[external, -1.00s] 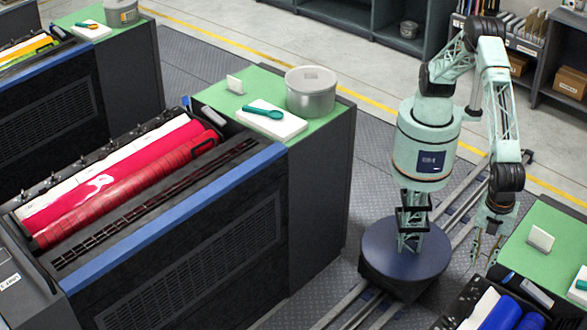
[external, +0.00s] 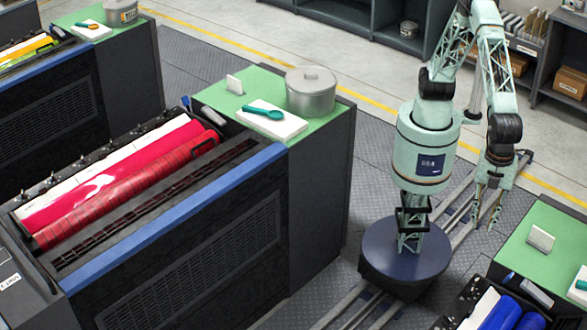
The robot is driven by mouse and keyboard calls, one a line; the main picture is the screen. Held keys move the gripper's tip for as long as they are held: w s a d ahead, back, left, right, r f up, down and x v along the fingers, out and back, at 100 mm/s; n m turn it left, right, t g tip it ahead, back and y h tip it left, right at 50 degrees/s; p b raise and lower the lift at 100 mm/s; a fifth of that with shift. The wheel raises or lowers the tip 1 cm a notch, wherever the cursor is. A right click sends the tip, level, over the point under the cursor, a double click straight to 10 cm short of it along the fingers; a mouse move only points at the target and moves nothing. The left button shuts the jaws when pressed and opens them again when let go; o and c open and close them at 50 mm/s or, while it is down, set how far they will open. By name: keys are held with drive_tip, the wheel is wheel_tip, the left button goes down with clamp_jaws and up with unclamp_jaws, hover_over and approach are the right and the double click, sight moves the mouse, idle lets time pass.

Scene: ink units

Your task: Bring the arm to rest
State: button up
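My gripper (external: 486,215) hangs at the end of my arm, at the right of the external view. It points down over the floor and rail, just to the right of my round base. Its fingers look spread apart, with nothing visible between them. It is clear of the green-topped counter at the right edge (external: 548,244). My arm is bent, with its elbow raised past the top edge of the picture, so its top is hidden.
An ink unit with red rollers (external: 130,185) stands at the left. Its green top (external: 215,97) holds a lidded grey pot (external: 310,92) and a teal spoon (external: 262,112) on a white slab. A unit with blue rollers (external: 492,312) is at the lower right. Shelves (external: 345,20) stand behind.

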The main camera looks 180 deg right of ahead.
drive_tip(key=s+r+n+t+b, duration=0.1)
drive_tip(key=s+r, duration=0.3)
drive_tip(key=s, duration=0.5)
drive_tip(key=s+r+b, duration=0.2)
drive_tip(key=s+r, duration=0.3)
drive_tip(key=s, duration=0.4)
drive_tip(key=s+r+n+t+b, duration=0.1)
drive_tip(key=s+r, duration=0.3)
drive_tip(key=s, duration=0.5)
drive_tip(key=s+f+n+b, duration=0.1)
drive_tip(key=s+f+b, duration=0.1)
drive_tip(key=s, duration=1.3)
drive_tip(key=s+f+n+t+b, duration=0.1)
drive_tip(key=s+f+b, duration=0.2)
drive_tip(key=s, duration=1.1)
drive_tip(key=shift+s+f+n, duration=0.3)
drive_tip(key=shift+s+f, duration=0.05)
drive_tip(key=shift+f, duration=0.4)
drive_tip(key=shift+c, duration=0.2)
